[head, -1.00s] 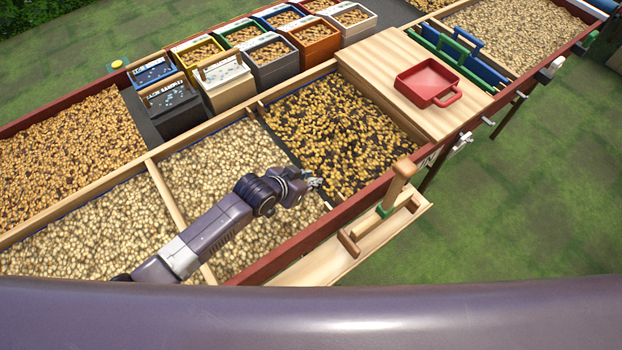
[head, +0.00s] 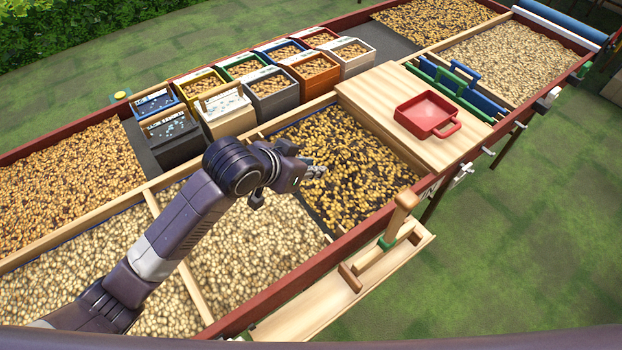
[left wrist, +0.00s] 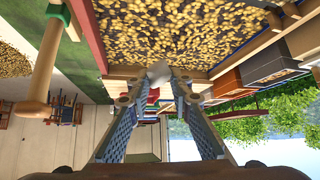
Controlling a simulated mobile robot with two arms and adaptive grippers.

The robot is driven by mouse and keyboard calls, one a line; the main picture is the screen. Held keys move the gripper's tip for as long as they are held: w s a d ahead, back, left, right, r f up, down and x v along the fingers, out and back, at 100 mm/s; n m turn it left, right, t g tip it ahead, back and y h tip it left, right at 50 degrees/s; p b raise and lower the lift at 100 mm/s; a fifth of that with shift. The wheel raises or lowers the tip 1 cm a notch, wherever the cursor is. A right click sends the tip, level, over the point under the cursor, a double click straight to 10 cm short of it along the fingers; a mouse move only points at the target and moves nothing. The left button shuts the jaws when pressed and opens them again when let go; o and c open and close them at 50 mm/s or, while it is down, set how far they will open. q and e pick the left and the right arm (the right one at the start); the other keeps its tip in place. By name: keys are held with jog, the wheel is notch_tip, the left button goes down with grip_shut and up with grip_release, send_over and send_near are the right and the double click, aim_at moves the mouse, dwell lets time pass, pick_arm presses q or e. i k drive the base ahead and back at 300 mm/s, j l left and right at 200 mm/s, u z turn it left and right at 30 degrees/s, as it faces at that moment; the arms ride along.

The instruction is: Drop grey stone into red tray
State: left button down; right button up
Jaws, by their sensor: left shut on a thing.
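My left gripper (head: 316,172) is above the bed of dark, mixed beans in the head view. In the left wrist view its two fingers (left wrist: 160,82) are closed on a small grey stone (left wrist: 158,71) held at the fingertips. In the head view the stone is too small to make out clearly. The red tray (head: 427,112), a square pan with a handle, lies on the light wooden board to the right of the gripper and farther back. It looks empty. The gripper is well apart from it. My right gripper is not in view.
The wooden board (head: 372,90) has free room around the tray. Blue and green handled tools (head: 455,82) stand just behind it. Several bean bins (head: 270,92) line the far side. A wooden mallet-like tool (head: 400,215) stands upright at the near edge.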

aim_at(421, 115)
jog(key=i+l, duration=0.15)
jog(key=l, duration=0.2)
jog(key=i+l, duration=0.15)
jog(key=l, duration=0.2)
jog(key=i+l, duration=0.15)
jog(key=l, duration=0.2)
jog(key=i+l, duration=0.15)
jog(key=l, duration=0.2)
jog(key=i+l, duration=0.15)
jog(key=l, duration=0.2)
